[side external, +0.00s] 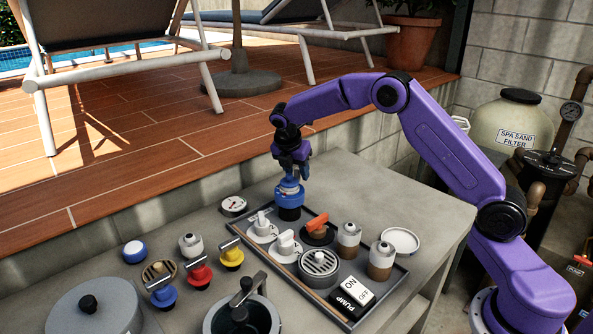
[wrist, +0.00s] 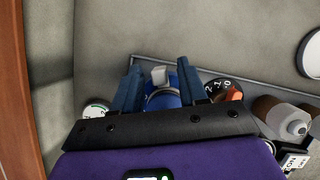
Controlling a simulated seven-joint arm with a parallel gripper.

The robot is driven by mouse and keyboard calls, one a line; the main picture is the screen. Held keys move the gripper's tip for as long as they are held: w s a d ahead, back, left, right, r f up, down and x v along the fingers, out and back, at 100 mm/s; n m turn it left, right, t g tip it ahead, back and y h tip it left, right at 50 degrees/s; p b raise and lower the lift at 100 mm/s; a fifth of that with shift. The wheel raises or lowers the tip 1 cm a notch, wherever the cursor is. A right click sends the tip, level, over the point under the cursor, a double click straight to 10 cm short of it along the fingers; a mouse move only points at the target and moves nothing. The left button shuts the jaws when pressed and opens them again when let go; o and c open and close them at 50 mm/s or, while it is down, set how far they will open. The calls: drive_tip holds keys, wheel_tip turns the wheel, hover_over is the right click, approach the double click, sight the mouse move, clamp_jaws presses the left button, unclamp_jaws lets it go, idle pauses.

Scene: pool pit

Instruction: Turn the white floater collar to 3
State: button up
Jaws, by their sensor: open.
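My gripper (side external: 290,172) is open and points down over a blue-topped dark cylinder (side external: 289,198) at the tray's back edge. In the wrist view the blue top (wrist: 162,99) lies between the two fingers (wrist: 160,82), with a pale upright piece (wrist: 159,75) beyond it. I cannot tell whether the fingers touch it. Two pots with white collars and brown lower parts (side external: 349,240) (side external: 381,261) stand in the tray's right half; they show at the right in the wrist view (wrist: 294,126). I cannot tell for sure which part is the white floater collar, and no collar setting is readable.
The dark tray (side external: 386,303) also holds white knobs (side external: 262,224), an orange-handled valve (side external: 317,226), a slotted grey disc (side external: 319,264) and a pump switch (side external: 352,296). A gauge (side external: 233,206) and coloured T-handles (side external: 199,272) stand left.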

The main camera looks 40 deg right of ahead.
drive_tip(key=shift+f, duration=0.1)
clamp_jaws()
drive_tip(key=shift+s, duration=0.1)
drive_tip(key=s+a+m+g+y, duration=0.2)
drive_tip(key=m+g, duration=0.1)
drive_tip(key=m, duration=0.9)
drive_tip(key=s+a+m+g+y, duration=0.2)
drive_tip(key=s+m+g+y, duration=0.1)
drive_tip(key=m, duration=0.9)
drive_tip(key=shift+s+a+f, duration=0.15)
drive_tip(key=shift+s+a, duration=0.2)
idle(0.3)
